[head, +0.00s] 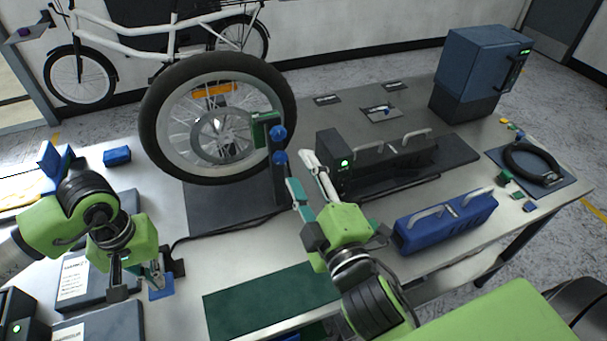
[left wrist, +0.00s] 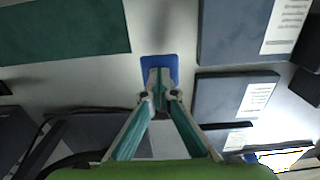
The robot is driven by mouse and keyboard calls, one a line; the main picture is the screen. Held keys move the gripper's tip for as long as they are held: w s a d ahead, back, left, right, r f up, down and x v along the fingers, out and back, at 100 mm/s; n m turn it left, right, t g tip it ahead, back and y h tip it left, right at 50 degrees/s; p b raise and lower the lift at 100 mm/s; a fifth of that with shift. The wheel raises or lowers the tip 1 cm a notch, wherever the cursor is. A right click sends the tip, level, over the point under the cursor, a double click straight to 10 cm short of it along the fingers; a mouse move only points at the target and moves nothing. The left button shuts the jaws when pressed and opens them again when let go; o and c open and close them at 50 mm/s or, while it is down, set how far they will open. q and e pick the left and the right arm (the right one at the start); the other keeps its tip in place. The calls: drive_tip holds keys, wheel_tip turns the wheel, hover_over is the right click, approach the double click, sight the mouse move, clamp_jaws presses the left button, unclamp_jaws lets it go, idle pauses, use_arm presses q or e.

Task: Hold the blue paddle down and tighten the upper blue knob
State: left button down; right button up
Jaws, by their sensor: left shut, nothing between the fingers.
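The blue paddle (head: 161,291) lies flat near the front left of the bench and also shows in the left wrist view (left wrist: 158,63). My left gripper (head: 157,279) is shut and empty, pointing down at the paddle. Its fingertips (left wrist: 160,88) overlap the paddle's near part; I cannot tell whether they touch it. The upper blue knob (head: 278,132) sits on a dark post beside the wheel, above the lower blue knob (head: 280,157). My right gripper (head: 300,170) is open and empty, its fingers just right of the post, a little below the upper knob.
A bike wheel (head: 150,130) stands upright behind the post. A black battery unit (head: 395,160) and a blue battery case (head: 446,222) lie to the right. A green mat (head: 270,300) lies at the front. Grey labelled boxes (head: 75,285) sit by my left gripper.

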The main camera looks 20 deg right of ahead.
use_arm(q)
drive_tip(key=shift+r+p, duration=0.55)
drive_tip(key=shift+r, duration=1.7)
drive_tip(key=shift+r, duration=0.1)
wheel_tip(320, 180, up, 12)
